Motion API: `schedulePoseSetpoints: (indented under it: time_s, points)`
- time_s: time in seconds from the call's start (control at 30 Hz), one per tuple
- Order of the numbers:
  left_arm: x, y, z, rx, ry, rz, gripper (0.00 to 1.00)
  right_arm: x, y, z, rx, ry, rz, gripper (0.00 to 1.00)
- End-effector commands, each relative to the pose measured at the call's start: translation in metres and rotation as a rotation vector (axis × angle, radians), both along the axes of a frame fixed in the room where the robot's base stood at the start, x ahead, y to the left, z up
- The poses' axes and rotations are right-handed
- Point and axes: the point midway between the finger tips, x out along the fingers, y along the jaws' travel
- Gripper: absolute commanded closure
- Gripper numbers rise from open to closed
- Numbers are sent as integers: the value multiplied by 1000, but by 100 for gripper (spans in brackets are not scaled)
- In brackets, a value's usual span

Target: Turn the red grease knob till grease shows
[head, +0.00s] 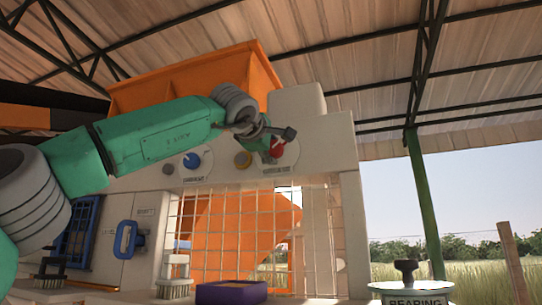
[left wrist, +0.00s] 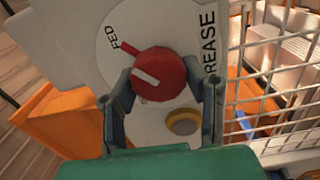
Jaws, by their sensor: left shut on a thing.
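The red grease knob (left wrist: 158,75) sits on a round white dial on the press's pale panel. A white line on its face slants toward the upper left. A red mark lies between the knob and the word "FED", and "GREASE" is printed to the right. My left gripper (left wrist: 165,88) is shut on the knob, with one finger on each side. In the head view the knob (head: 277,148) is partly hidden by my left gripper (head: 272,140). My right gripper is not in view.
A blue knob (head: 192,160) is on the panel to the left, under my left arm. An orange hopper (head: 190,80) tops the press, and a wire guard (head: 232,235) is below. Brushes, a purple box (head: 231,293) and a bearing tin (head: 410,290) stand in front.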

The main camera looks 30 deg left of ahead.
Motion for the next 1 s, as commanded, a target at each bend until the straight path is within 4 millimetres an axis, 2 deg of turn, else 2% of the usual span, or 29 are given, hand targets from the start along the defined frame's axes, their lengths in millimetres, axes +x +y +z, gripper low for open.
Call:
schedulePoseSetpoints:
  time_s: [0.03,0.53,0.57,0.6,0.87,1.0]
  points:
    - [3,-7,-7,13,17,-7,89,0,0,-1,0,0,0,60]
    - [6,-7,-10,29,28,-6,89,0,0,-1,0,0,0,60]
    - [7,-6,-10,29,28,-6,53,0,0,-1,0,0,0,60]
    - [7,-7,-10,29,27,-6,39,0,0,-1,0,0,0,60]
    - [6,0,-8,25,21,-3,38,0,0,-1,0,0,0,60]
    - [-2,2,-7,22,18,-3,38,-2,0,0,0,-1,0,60]
